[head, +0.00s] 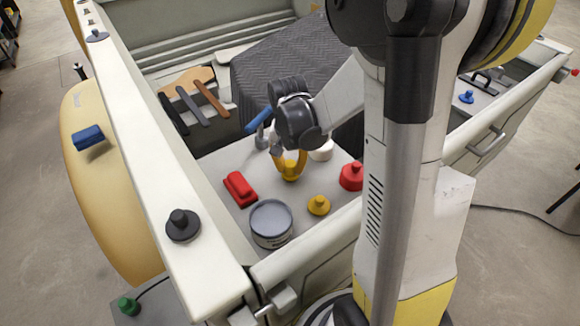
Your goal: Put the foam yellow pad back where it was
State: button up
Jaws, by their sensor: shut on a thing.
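My gripper (289,165) is low over the pale panel inside the open shell, partly hidden by my wrist. A bright yellow, U-shaped form shows at its end, over a small rounded yellow piece (290,177). The gripper is shut on this piece; I cannot tell whether it is the foam yellow pad or whether it touches the panel. A separate mustard-yellow disc with a knob (318,206) stands on the panel, below and right of the gripper and apart from it.
Near the gripper are a red block (240,188), grey can (271,222), red knobbed piece (352,177), white round piece (322,150) and blue-handled tool (258,121). A black knobbed disc (183,225) sits on the left rim.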

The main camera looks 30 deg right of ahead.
aim_at(289, 167)
jog(key=shift+f, duration=0.1)
jog(key=o, duration=0.6)
jog(key=shift+f, duration=0.15)
jog(key=o, duration=0.4)
notch_tip(289, 167, up, 12)
jog(key=p, duration=0.4)
jog(key=s+a+r+n+t, duration=0.2)
jog(key=s+a+n, duration=0.1)
jog(key=a, duration=0.1)
jog(key=s+a+r+n+t, duration=0.2)
jog(key=s+a+r, duration=0.1)
jog(key=s+a, duration=0.1)
jog(key=s+a+r+n+t, duration=0.2)
jog(key=s+a+n, duration=0.1)
jog(key=a, duration=0.2)
jog(key=shift+s+a+r+n+y, duration=0.2)
jog(key=shift+s+r+n+y, duration=0.1)
jog(key=shift+s+y, duration=0.1)
